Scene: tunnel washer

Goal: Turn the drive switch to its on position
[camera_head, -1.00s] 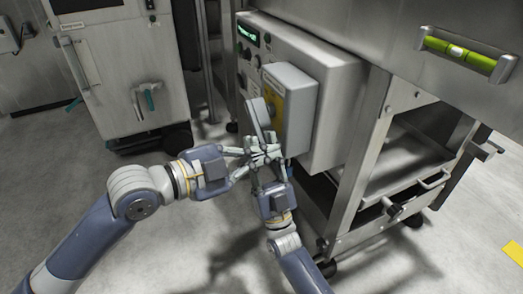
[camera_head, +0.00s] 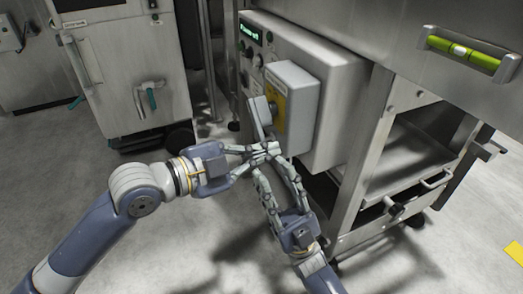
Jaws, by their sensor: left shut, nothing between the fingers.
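The drive switch shows as a dark knob (camera_head: 273,107) on a yellow plate (camera_head: 276,94), set in a grey box (camera_head: 300,110) on the front of the control cabinet. A pale grey flap or lever (camera_head: 259,116) stands out in front of the plate and hides part of it. I cannot tell the knob's exact angle. My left gripper (camera_head: 268,150) is shut and empty, just below the flap; I cannot tell whether it touches it. My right gripper (camera_head: 267,165) is open, its two fingers apart and pointing up, close below the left fingertips.
The cabinet carries a green-lit display (camera_head: 250,33) and small buttons. A steel frame with shelves (camera_head: 405,155) stands right of it. A spirit level (camera_head: 464,51) is on the steel panel above. A steel unit (camera_head: 125,75) stands left. The floor in front is clear.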

